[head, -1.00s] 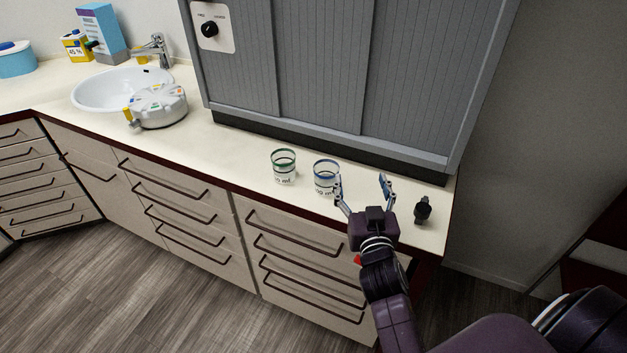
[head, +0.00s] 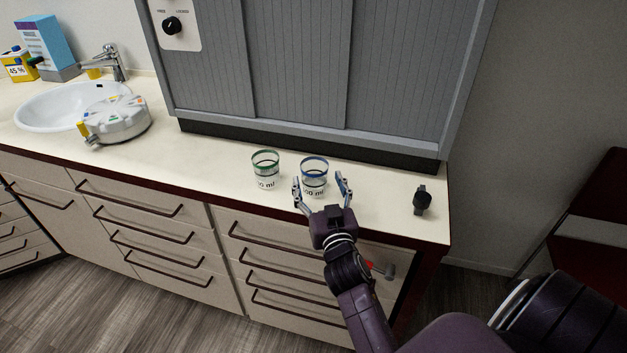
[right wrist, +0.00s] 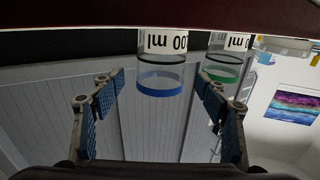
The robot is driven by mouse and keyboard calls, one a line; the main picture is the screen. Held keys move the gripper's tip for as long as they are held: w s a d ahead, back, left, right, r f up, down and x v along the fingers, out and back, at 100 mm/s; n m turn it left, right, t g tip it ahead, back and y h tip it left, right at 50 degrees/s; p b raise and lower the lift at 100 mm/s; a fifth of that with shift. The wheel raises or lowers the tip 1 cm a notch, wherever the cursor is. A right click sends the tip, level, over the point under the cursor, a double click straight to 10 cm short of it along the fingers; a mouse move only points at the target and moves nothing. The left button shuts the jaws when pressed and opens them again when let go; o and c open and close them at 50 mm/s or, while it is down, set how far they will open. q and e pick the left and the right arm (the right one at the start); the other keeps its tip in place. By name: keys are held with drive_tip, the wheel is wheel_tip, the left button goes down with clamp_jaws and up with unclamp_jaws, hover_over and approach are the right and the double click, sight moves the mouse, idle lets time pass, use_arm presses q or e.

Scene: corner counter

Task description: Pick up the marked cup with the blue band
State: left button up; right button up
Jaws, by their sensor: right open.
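The clear cup with the blue band (head: 314,172) stands upright on the counter, with black "ml" marking on its side. My right gripper (head: 322,190) is open at its near side, its fingers spread to the left and right of the cup's front. In the right wrist view the blue-banded cup (right wrist: 161,72) shows upside down between the open fingers (right wrist: 160,105), ahead of them; I cannot tell whether they touch it. A similar cup with a green band (head: 265,170) stands just to the left, and it also shows in the right wrist view (right wrist: 227,62). My left gripper is not in view.
A dark watch-like object (head: 422,200) lies right of the gripper near the counter's right end. A grey shuttered cabinet (head: 300,70) stands behind the cups. A round white device (head: 115,120) sits by the sink (head: 60,108). Counter (head: 200,160) left of the cups is clear.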

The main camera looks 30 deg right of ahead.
sight(312, 164)
drive_tip(key=x, duration=0.4)
drive_tip(key=shift+w+d+p, duration=0.1)
drive_tip(key=shift+w+p, duration=0.25)
drive_tip(key=shift+w, duration=0.05)
drive_tip(key=shift+s, duration=0.1)
drive_tip(key=c, duration=1.3)
